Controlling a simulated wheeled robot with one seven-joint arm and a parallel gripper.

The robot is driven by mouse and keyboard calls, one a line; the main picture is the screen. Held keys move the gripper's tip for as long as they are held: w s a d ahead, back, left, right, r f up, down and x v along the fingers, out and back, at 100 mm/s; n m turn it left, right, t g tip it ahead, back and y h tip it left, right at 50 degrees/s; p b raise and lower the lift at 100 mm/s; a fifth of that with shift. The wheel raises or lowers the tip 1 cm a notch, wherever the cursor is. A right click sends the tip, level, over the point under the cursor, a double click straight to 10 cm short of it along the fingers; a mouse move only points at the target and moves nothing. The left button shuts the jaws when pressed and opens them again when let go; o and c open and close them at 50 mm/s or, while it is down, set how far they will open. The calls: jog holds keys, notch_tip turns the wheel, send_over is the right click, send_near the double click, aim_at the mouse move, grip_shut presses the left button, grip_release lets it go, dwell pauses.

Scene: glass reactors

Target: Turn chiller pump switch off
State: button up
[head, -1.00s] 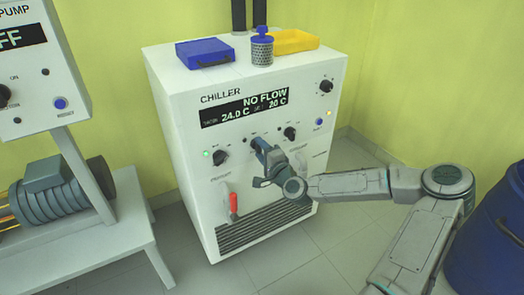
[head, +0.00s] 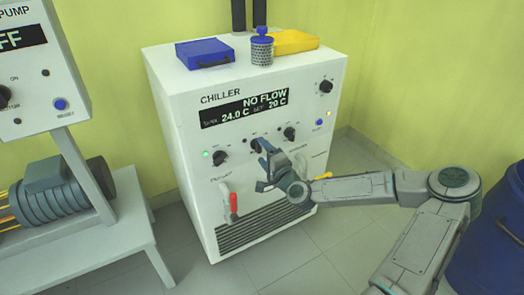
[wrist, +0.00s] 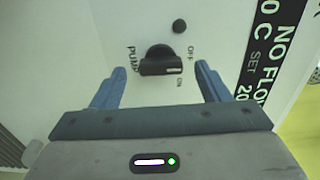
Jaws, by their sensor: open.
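The white chiller (head: 300,170) stands ahead, its display reading NO FLOW, 24.0 C and set 20 C. Its black pump switch (wrist: 161,61) is a round knob with a raised bar, labelled PUMP, with OFF at upper right and ON at lower right in the wrist view. The bar's white mark lies near ON.
More knobs flank the switch, one at left (head: 220,158) and one at right (head: 290,133). A red-handled valve (head: 233,203) is below. A blue case (head: 205,52), a canister (head: 262,48) and a yellow tray (head: 297,41) sit on top. A blue barrel (head: 490,240) stands right.

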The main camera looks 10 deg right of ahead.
jog(key=p+v, duration=0.1)
jog(key=v, duration=1.1)
jog(key=shift+r+p, duration=0.1)
jog(key=shift+p, duration=0.2)
